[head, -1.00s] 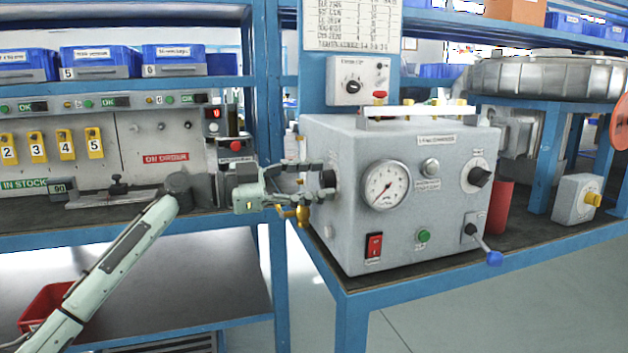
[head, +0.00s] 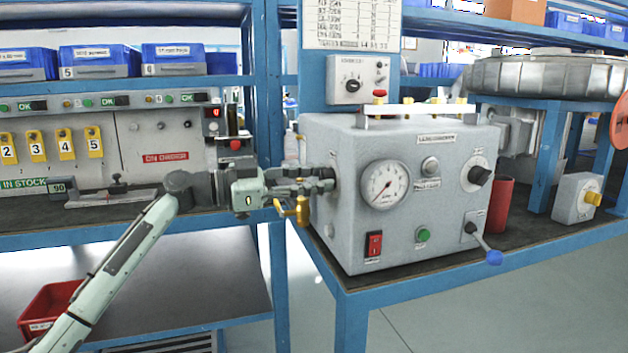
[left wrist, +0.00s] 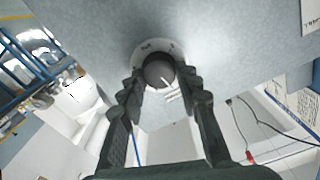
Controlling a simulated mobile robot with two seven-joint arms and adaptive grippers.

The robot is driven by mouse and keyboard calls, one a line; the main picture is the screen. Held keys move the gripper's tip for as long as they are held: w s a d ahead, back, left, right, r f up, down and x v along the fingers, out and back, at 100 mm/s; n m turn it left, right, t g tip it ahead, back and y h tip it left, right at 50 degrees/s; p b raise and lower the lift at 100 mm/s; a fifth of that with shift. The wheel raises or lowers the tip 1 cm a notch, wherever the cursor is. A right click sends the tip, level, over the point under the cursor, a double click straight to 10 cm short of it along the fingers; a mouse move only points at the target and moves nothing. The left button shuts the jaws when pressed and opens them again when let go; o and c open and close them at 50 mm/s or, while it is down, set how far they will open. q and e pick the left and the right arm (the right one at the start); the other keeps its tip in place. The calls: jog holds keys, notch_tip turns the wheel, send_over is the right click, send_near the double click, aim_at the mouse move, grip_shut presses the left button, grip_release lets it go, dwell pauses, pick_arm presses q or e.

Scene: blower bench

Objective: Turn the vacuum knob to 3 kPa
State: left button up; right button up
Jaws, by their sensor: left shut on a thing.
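A dark round knob (left wrist: 159,72) with a white pointer line sits on a pale dial plate (left wrist: 174,51) on the left side face of the grey blower box (head: 345,235). The dial's marks are too small to read. My left gripper (head: 330,178) reaches it from the left, and its fingers are shut on the knob. In the left wrist view the two fingertips (left wrist: 159,83) lie on either side of the knob. In the head view the fingers hide the knob. A round white gauge (head: 385,185) is on the box's front; its reading is unclear. My right gripper is not in view.
A brass valve (head: 298,210) hangs just below my left fingers. The front has a black knob (head: 480,175), a red switch (head: 374,244), a green button (head: 422,235) and a blue-tipped lever (head: 493,257). A blue post (head: 270,110) stands behind my left gripper.

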pick_arm(q)
jog(key=shift+n, duration=1.4)
jog(key=n+p, duration=0.1)
jog(key=n, duration=0.1)
jog(key=shift+w+n, duration=0.1)
jog(key=shift+n, duration=0.3)
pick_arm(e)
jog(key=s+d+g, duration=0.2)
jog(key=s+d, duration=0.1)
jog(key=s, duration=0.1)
pick_arm(q)
jog(key=shift+r+n, duration=0.1)
jog(key=shift+n, duration=0.3)
jog(key=n+p, duration=0.3)
jog(key=n, duration=0.2)
jog(key=shift+n, duration=0.3)
jog(key=shift+w+n+p, duration=0.1)
jog(key=shift+n+p, duration=0.35)
jog(key=shift+n, duration=0.45)
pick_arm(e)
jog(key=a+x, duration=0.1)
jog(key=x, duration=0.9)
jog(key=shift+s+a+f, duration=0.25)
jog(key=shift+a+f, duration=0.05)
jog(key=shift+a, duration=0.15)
pick_arm(q)
jog(key=o, duration=1.2)
jog(key=shift+a, duration=0.1)
jog(key=shift+c, duration=0.2)
